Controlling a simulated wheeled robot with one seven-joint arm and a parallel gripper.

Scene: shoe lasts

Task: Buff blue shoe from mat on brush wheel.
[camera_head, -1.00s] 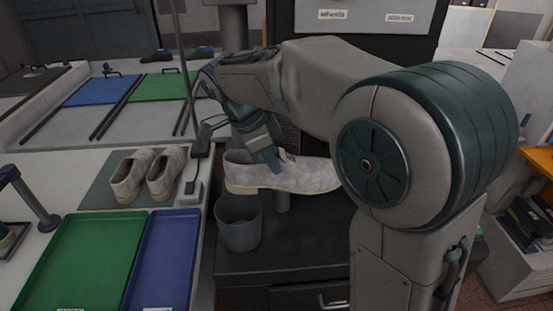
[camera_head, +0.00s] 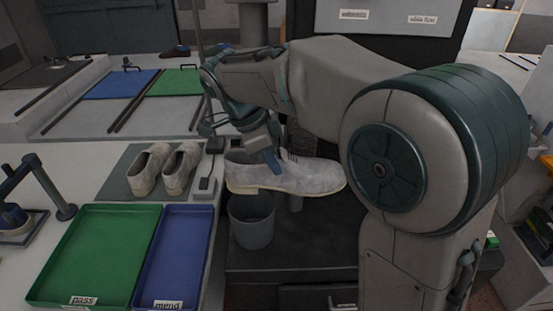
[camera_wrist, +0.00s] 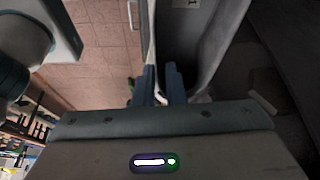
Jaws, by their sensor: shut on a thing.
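My gripper (camera_head: 270,156) is shut on a pale grey shoe (camera_head: 300,177); no blue shows on it. The shoe is held in the air, roughly level, toe to the right, in front of the dark machine. In the wrist view my fingers (camera_wrist: 162,88) pinch the rim of the shoe (camera_wrist: 205,50). The mat (camera_head: 120,187) at left bears two similar pale grey shoes (camera_head: 150,168) (camera_head: 182,168) side by side. A dark, rough upright part (camera_head: 298,140) behind the held shoe may be the brush wheel. My arm and the shoe hide much of it, so contact cannot be told.
A grey bin (camera_head: 252,222) stands below the shoe's heel. A green tray (camera_head: 95,255) marked "pass" and a blue tray (camera_head: 175,255) marked "mend" lie empty at front left. A small dark box (camera_head: 204,185) with a post stands right of the mat.

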